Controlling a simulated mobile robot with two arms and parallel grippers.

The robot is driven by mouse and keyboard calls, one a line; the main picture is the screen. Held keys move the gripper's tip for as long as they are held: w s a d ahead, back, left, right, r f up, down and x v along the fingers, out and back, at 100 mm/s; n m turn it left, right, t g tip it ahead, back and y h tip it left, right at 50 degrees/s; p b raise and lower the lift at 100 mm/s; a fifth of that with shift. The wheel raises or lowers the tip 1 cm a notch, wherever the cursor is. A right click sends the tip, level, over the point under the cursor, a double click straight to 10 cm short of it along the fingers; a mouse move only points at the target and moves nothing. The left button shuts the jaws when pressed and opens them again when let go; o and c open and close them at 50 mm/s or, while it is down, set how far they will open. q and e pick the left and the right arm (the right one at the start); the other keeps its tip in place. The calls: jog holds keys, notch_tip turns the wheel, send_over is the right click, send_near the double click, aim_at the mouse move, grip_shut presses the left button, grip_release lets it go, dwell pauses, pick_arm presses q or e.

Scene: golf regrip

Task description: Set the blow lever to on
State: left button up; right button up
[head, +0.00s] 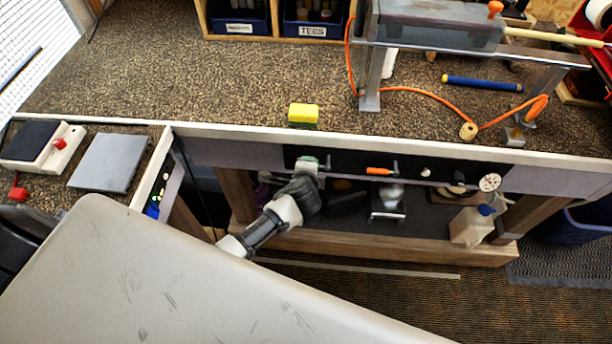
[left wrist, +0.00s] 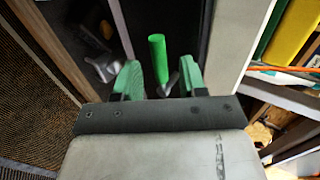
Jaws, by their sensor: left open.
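A green-handled lever (left wrist: 158,52) sticks out in the left wrist view. My left gripper (left wrist: 160,82) is open, with one green-padded finger on each side of it; the lever appears between and a little beyond the tips, and I cannot tell whether they touch. In the head view my left gripper (head: 307,166) is at the dark panel (head: 345,164) under the bench front and largely hides the green lever. An orange-handled lever (head: 380,171) sits on the panel to its right, lying sideways. No label is readable, so I cannot tell which is the blow lever. My right gripper is not in view.
A white knob (head: 425,172) and a round gauge (head: 489,182) are farther right on the panel. A white jug with a blue cap (head: 472,226) stands on the lower shelf.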

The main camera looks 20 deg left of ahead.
pick_arm(q)
jog(key=v, duration=0.7)
jog(key=shift+s+r, duration=0.15)
jog(key=shift+s, duration=0.05)
jog(key=s+a+f+n+g+h+b, duration=0.1)
jog(key=s+f+n+g, duration=0.1)
jog(key=s+f, duration=0.5)
jog(key=s+a+f+n+g+b, duration=0.15)
jog(key=s+f, duration=0.25)
jog(key=f, duration=0.7)
jog(key=s+f+n+g+h, duration=0.1)
jog(key=s+f+n+g, duration=0.1)
jog(key=s+f, duration=0.5)
jog(key=s+a+f+n+g, duration=0.1)
jog(key=s+f+n+g, duration=0.1)
jog(key=s+f, duration=0.5)
jog(key=s+a+f+n+g+h+b, duration=0.1)
jog(key=s+f+n, duration=0.4)
jog(key=s, duration=0.9)
jog(key=shift+s+a+f+g, duration=0.3)
jog(key=shift+a+f+g, duration=0.4)
jog(key=shift+f, duration=0.25)
